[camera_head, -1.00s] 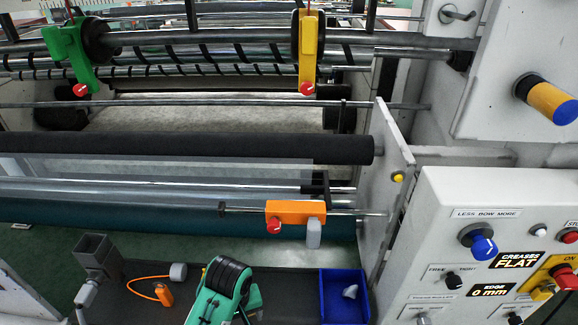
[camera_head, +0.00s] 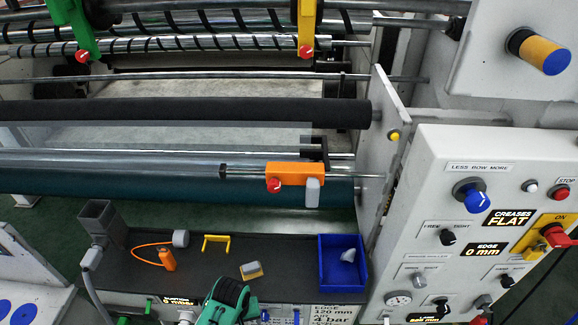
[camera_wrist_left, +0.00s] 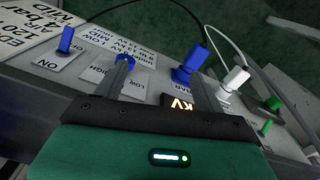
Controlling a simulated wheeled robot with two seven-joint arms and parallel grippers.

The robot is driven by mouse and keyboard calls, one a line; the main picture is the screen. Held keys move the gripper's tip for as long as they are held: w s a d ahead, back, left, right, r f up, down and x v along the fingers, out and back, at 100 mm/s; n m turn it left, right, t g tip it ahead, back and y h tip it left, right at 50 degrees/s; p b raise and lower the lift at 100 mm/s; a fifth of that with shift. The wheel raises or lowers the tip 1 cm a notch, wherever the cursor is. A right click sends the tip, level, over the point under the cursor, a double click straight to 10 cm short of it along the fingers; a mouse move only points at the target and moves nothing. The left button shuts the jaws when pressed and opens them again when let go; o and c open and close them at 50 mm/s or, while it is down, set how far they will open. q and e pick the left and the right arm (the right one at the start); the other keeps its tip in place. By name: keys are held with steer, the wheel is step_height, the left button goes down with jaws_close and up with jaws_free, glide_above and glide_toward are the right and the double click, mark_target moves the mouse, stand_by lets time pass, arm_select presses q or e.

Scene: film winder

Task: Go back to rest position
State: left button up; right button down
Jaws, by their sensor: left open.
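My left arm shows at the bottom middle of the head view as a green and black part (camera_head: 228,293), in front of the dark tray. Its fingertips cannot be made out there. In the left wrist view my left gripper (camera_wrist_left: 163,84) has its two grey fingers apart with nothing held between them. They are over a low control panel (camera_wrist_left: 140,84) with blue knobs and a lit KV display. My right gripper is in neither view.
The dark tray (camera_head: 290,258) holds a blue bin (camera_head: 343,240), a yellow handle (camera_head: 216,243), a yellow-grey block (camera_head: 251,270) and an orange tool (camera_head: 167,259). A white control cabinet (camera_head: 440,190) stands right. Rollers (camera_head: 190,112) span behind. Cables cross near the gripper in the wrist view.

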arm_select(q)
steer(key=s+a+f+m+b, duration=0.1)
steer(key=s+a+f+b, duration=0.3)
steer(key=f, duration=0.8)
steer(key=s+a+f+m+p, duration=0.1)
steer(key=s+f, duration=0.5)
steer(key=f, duration=0.6)
steer(key=s+a+f+m+b, duration=0.1)
steer(key=s+a+f, duration=0.3)
steer(key=s+f, duration=0.4)
steer(key=s+a+f+m+b, duration=0.2)
steer(key=s+f, duration=0.6)
steer(key=s, duration=0.8)
steer(key=shift+s+a+f+t+b, duration=0.25)
steer(key=shift+a+t+b, duration=0.2)
steer(key=shift+a, duration=0.6)
